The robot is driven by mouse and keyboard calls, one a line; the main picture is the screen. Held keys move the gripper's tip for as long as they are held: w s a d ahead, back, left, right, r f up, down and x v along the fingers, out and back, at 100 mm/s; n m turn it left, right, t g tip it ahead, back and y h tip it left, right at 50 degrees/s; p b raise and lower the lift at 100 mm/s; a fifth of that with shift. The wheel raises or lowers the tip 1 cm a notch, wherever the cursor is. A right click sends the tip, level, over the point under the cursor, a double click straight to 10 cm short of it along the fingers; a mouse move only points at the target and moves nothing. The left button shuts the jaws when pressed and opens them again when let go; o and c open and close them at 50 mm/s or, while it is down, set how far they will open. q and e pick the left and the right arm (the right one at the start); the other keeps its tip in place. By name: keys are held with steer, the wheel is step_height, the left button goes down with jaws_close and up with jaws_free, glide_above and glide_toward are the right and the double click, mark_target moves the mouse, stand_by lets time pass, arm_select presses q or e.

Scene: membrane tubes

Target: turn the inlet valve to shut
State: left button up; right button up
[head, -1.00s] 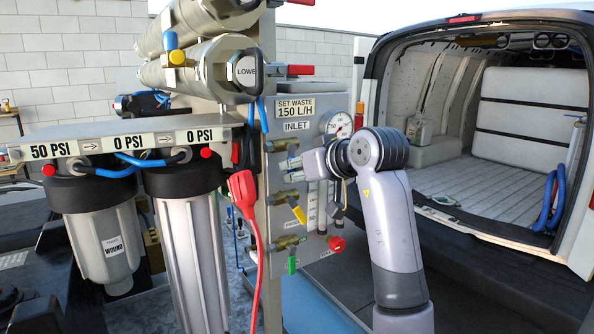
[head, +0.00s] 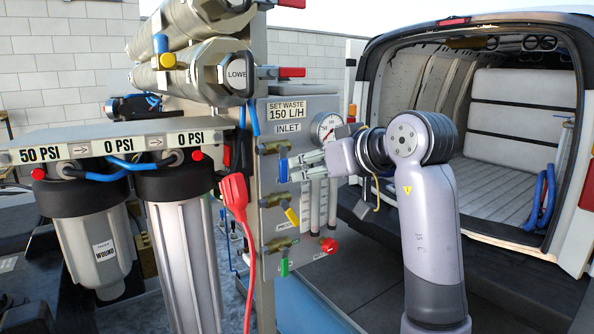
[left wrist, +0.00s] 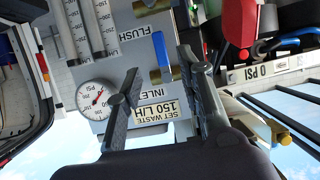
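The inlet valve is a brass body (head: 272,147) under the INLET label, with a blue lever handle (head: 283,170) hanging down, crosswise to its pipe. In the left wrist view the panel appears turned, and the blue handle (left wrist: 160,48) shows between my fingers' directions, beyond the left finger. My left gripper (head: 293,168) is open and empty, just right of the handle, with its two fingers apart and pointing at it. The left wrist view shows the open fingers too (left wrist: 158,64). Contact with the handle cannot be told. My right gripper is not in view.
Below are a yellow-handled valve (head: 291,216), a green-handled valve (head: 284,266) and a red knob (head: 329,245). A pressure gauge (head: 326,127) sits close above my wrist. Filter housings (head: 92,245) and a red cable plug (head: 234,190) stand left. An open van (head: 480,160) is behind.

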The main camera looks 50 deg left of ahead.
arm_select(q)
steer(key=shift+v, duration=1.75)
